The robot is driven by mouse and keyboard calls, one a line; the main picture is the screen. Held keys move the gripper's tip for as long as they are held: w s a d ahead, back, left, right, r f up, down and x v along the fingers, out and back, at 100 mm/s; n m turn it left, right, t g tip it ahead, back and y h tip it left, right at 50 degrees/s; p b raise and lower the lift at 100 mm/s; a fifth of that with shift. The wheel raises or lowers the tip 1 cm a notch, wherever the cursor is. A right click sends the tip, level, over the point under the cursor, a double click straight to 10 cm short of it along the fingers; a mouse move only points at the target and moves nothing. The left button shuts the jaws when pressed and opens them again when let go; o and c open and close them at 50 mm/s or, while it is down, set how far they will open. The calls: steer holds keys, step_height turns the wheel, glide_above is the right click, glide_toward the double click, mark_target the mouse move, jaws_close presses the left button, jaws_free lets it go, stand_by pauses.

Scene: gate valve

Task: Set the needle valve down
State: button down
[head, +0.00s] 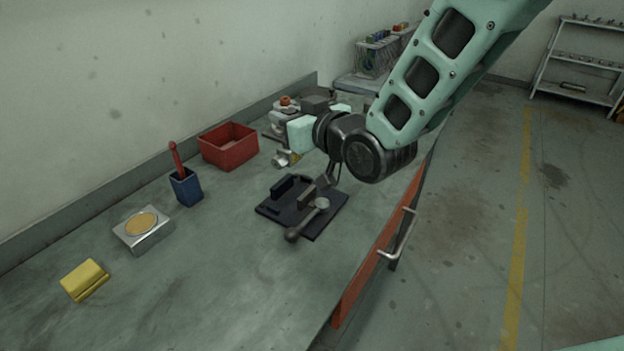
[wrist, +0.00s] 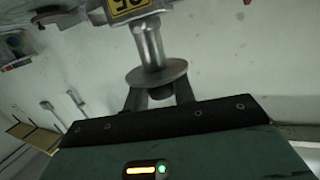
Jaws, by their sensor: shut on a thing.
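The needle valve (wrist: 150,45) shows in the wrist view as a silver stem with a round disc and a body carrying a yellow label, cut off at the top edge. My gripper (wrist: 160,94) has its two fingers closed around the part just below the disc. In the head view a small silver and yellow piece (head: 284,159) shows just below the mint body of my gripper, and seems to be the same valve. The fingers are hard to make out there. I cannot tell whether the valve touches the bench.
On the bench (head: 215,270) are a red bin (head: 229,146), a blue holder (head: 186,188) with a red-handled tool, a silver block (head: 143,229), a yellow block (head: 85,280) and a black clamp fixture (head: 300,207). Several parts crowd behind my gripper.

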mark_target(292, 160)
step_height(292, 160, down, 5)
steer(key=shift+w+d+f, duration=0.1)
steer(key=shift+w, duration=0.05)
steer(key=shift+f+p, duration=0.45)
steer(key=shift+f, duration=1.85)
steer(key=shift+f, duration=0.15)
steer(key=c, duration=1.2)
jaws_free()
steer(key=shift+o, duration=0.2)
